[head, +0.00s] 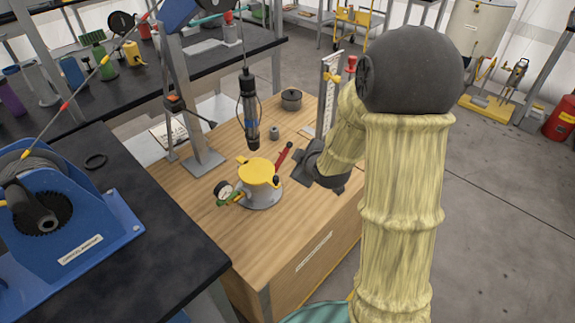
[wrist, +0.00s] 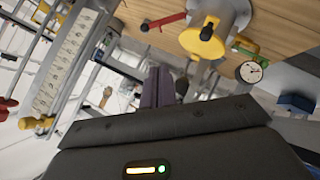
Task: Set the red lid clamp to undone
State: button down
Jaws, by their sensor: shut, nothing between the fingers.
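The red lid clamp (head: 284,154) is a red lever on the right side of a grey pot (head: 262,198) with a yellow lid (head: 258,171). In the head view the lever slants up and to the right. In the wrist view the red lever (wrist: 166,21) lies left of the yellow lid (wrist: 201,43). My gripper (wrist: 158,75) is shut and empty, its fingers together below the lever in that view and apart from it. In the head view my gripper's dark body is just right of the lever; its fingertips are hard to make out.
A pressure gauge (head: 223,188) sits at the pot's left. A dark cylindrical tool (head: 249,108) hangs above the lid. A small grey weight (head: 274,133) and a dark lidded pot (head: 291,99) stand behind. An upright scale plate (head: 328,92) is at the back right. The wooden bench (head: 262,247) is clear in front.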

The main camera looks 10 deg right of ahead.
jog(key=w+f+n+t+y+b, duration=0.2)
jog(key=w+f+n+t+b, duration=0.3)
jog(key=f+b, duration=0.5)
jog(key=shift+w+a+n+y, duration=0.45)
jog(key=shift+w+n, duration=0.35)
jog(key=shift+w, duration=0.25)
send_over(281, 158)
jog(key=s+a, duration=0.1)
jog(key=s, duration=0.2)
jog(key=f, duration=0.1)
jog(key=d, duration=0.1)
jog(key=w+d+f+b, duration=0.1)
jog(key=w+d, duration=0.1)
jog(key=shift+d+f, duration=0.1)
jog(key=shift+f, duration=0.2)
jog(key=shift+f, duration=0.1)
